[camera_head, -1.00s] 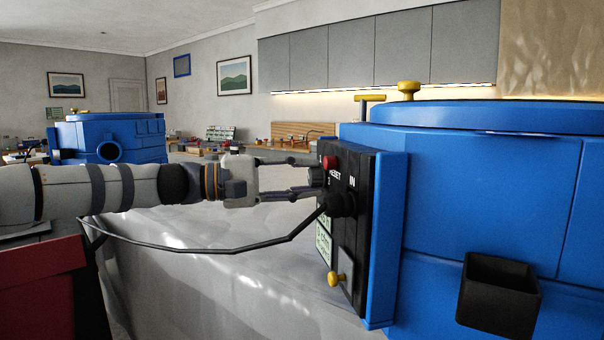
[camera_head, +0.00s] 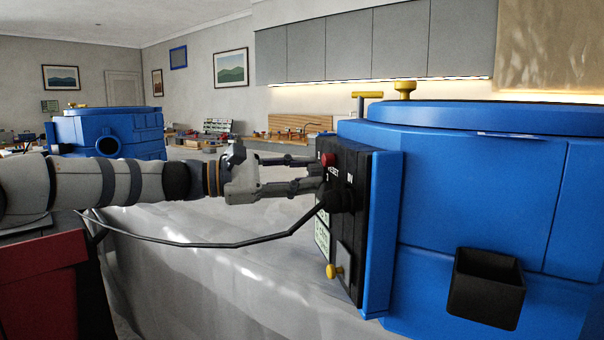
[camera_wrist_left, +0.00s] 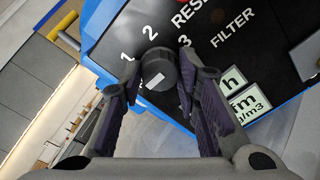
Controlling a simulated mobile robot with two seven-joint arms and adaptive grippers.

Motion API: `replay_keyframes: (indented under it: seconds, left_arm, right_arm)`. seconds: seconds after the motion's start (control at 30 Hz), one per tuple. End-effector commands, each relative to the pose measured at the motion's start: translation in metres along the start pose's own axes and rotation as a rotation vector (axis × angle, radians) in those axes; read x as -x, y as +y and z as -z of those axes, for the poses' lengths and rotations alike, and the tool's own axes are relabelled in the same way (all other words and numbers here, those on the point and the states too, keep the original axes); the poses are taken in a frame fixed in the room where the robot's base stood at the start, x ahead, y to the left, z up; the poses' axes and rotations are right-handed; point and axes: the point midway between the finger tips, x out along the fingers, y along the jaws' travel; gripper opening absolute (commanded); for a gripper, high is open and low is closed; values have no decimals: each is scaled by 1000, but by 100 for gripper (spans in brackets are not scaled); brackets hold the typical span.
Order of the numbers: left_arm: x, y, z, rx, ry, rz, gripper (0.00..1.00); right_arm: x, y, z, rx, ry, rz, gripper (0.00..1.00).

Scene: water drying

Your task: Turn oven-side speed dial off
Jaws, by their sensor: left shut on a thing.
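The black speed dial (camera_wrist_left: 160,70) sits on the black control panel (camera_head: 348,225) of the near blue unit (camera_head: 465,200). In the left wrist view, printed numbers 1, 2 and 3 ring the dial, and a pale mark shows on its face toward the lower left. My left gripper (camera_head: 317,172) reaches the panel from the left, its fingers on either side of the dial and shut on it. It also shows in the left wrist view (camera_wrist_left: 158,80). In the head view, the fingers mostly hide the dial. My right gripper is not in view.
A red reset button (camera_head: 328,159) is just above the fingers. A black cable (camera_head: 250,243) plugs into the panel below them. A yellow knob (camera_head: 334,271) sits lower down. A second blue unit (camera_head: 108,135) stands farther back left.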

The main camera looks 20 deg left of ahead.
Motion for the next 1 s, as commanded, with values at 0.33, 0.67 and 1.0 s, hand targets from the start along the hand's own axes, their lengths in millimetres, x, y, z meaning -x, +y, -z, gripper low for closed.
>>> replay_keyframes:
  seconds: [0.33, 0.67, 1.0]
  left_arm:
    - [0, 0, -1, 33, -1, -1, 2]
    - [0, 0, 0, 33, -1, -1, 45]
    - [3, 0, 0, 32, 0, -1, 50]
  right_arm:
    - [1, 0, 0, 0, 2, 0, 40]
    - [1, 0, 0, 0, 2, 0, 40]
    - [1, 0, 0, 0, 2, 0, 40]
